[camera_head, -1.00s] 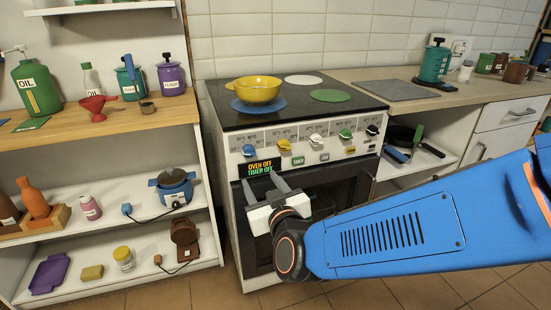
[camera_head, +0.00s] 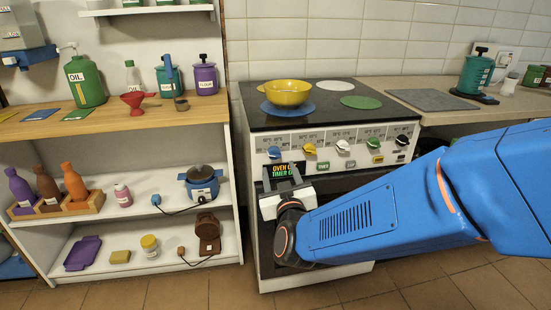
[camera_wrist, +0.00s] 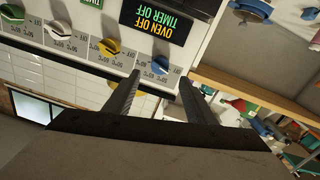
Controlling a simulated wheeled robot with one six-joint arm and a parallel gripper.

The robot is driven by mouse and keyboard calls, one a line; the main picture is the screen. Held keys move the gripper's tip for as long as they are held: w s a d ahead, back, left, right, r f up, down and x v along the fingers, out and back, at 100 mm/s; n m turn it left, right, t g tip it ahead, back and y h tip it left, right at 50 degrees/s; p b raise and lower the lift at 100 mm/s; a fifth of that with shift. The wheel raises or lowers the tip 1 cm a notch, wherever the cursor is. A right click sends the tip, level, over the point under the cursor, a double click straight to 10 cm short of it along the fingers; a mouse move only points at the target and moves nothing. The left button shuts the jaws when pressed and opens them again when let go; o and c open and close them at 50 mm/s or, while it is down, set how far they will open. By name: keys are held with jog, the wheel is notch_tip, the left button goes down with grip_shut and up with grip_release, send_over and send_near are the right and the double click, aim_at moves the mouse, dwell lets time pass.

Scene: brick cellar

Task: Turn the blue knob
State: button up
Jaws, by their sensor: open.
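The blue knob (camera_head: 274,152) is at the left end of the row of knobs on the stove's (camera_head: 258,143) front panel. It also shows in the wrist view (camera_wrist: 160,65), between and just beyond the two fingertips. My gripper (camera_head: 283,178) is open and empty, in front of the stove just below the blue knob. In the wrist view the fingers (camera_wrist: 160,80) point toward the panel, one on each side of the knob. They look apart from it; the exact distance cannot be told.
Yellow (camera_head: 309,149), white, green and black knobs continue to the right. A dark display (camera_head: 286,169) reads oven off, timer off. A yellow bowl (camera_head: 287,93) sits on the blue cooking zone. A shelf unit (camera_head: 120,222) with bottles and appliances stands close on the left.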

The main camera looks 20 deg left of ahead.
aim_at(275, 156)
jog(key=x, duration=0.8)
jog(key=shift+w+a, duration=0.1)
jog(key=shift+w, duration=0.1)
jog(key=c, duration=1)
